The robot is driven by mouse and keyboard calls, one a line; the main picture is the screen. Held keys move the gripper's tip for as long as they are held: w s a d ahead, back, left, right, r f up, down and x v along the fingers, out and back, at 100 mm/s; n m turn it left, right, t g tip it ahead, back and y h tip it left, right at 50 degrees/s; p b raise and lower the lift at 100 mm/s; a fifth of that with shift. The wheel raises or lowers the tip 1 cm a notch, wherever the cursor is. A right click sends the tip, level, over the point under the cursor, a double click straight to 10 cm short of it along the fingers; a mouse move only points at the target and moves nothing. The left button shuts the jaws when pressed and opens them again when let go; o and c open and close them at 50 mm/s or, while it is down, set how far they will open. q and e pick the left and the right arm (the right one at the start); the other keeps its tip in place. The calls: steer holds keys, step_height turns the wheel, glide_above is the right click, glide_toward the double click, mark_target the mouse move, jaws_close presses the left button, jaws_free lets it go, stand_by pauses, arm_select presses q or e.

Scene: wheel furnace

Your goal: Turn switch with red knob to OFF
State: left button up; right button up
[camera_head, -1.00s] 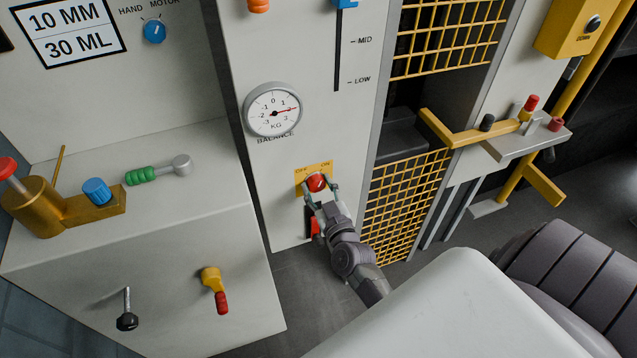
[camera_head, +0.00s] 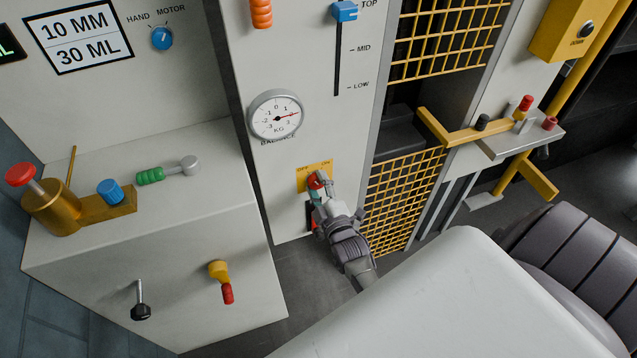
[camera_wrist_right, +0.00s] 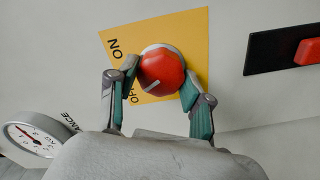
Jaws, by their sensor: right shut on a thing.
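The red knob (camera_head: 315,181) sits on a yellow OFF/ON plate (camera_head: 304,179) low on the front of the tall white cabinet. In the right wrist view the knob (camera_wrist_right: 162,72) shows a light pointer line, with the word ON on the yellow plate (camera_wrist_right: 120,50) and the other word partly covered by a finger. My right gripper (camera_head: 319,188) is at the knob, its two fingers closed on either side of it; the same fingers show in the wrist view (camera_wrist_right: 158,88). My left gripper is not in view.
A round balance gauge (camera_head: 275,117) and a slider with a blue handle (camera_head: 345,12) are above on the same cabinet. A black plate with a red button (camera_wrist_right: 307,52) is beside the knob. Yellow mesh (camera_head: 405,195) stands to the right.

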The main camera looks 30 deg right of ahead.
steer(key=shift+n, duration=0.6)
steer(key=o, duration=1.1)
steer(key=shift+o, duration=0.2)
steer(key=v, duration=0.7)
steer(key=shift+s+a, duration=0.15)
steer(key=shift+s, duration=0.05)
